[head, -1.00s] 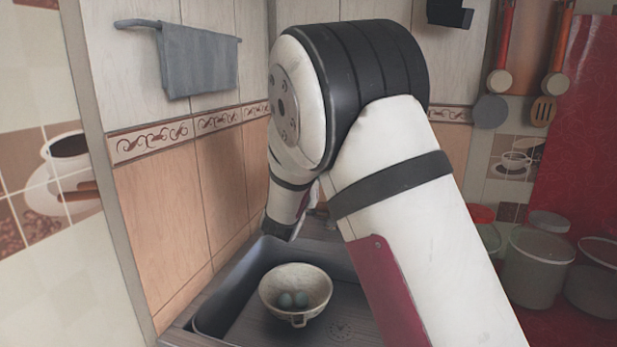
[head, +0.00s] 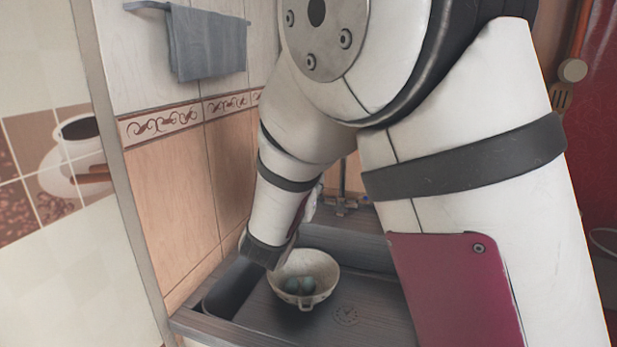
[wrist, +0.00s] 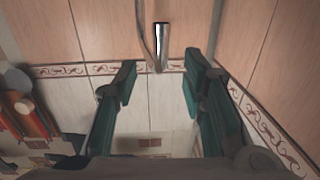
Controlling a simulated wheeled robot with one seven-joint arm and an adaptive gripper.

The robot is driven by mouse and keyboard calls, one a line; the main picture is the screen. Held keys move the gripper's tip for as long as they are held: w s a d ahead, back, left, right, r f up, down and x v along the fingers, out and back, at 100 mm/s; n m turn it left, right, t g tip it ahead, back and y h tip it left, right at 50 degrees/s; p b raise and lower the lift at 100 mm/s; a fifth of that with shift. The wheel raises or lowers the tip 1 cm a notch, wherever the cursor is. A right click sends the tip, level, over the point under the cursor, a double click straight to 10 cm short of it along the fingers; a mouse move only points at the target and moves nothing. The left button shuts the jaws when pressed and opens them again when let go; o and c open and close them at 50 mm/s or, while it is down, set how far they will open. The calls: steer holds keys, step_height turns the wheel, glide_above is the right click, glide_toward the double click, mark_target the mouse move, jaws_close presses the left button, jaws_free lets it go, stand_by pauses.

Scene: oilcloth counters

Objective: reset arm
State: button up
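My gripper (wrist: 157,84) shows in the wrist view with its two green-padded fingers spread wide and nothing between them. In the head view my bent white arm covers much of the picture, and the gripper's fingers cannot be made out there. The lower end of the visible arm is over the sink, close above the left rim of the bowl in this view. Whether they touch cannot be told.
A light bowl (head: 318,264) with two bluish eggs (head: 305,285) sits in the dark sink (head: 262,307). A tiled wall with a grey towel (head: 207,45) stands at the left. A metal tap (wrist: 161,45) shows beyond my fingers.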

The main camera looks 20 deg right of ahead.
steer(key=shift+r, duration=0.1)
steer(key=s+a+r+n+g+y+p, duration=0.25)
steer(key=s+r+y, duration=0.2)
steer(key=s, duration=0.25)
steer(key=s+a+r+n+g+y+p, duration=0.1)
steer(key=s+r+n+g+y+p, duration=0.15)
steer(key=s+y, duration=0.4)
steer(key=s+d+g+h+p, duration=0.1)
steer(key=s+d+g+p, duration=0.1)
steer(key=s, duration=1.2)
steer(key=s+d+f+g+h+p, duration=0.1)
steer(key=s+d+g, duration=0.3)
steer(key=s, duration=1.1)
steer(key=shift+s+n+g+p, duration=0.2)
steer(key=shift+n+g+p, duration=0.1)
steer(key=shift+n+p, duration=0.15)
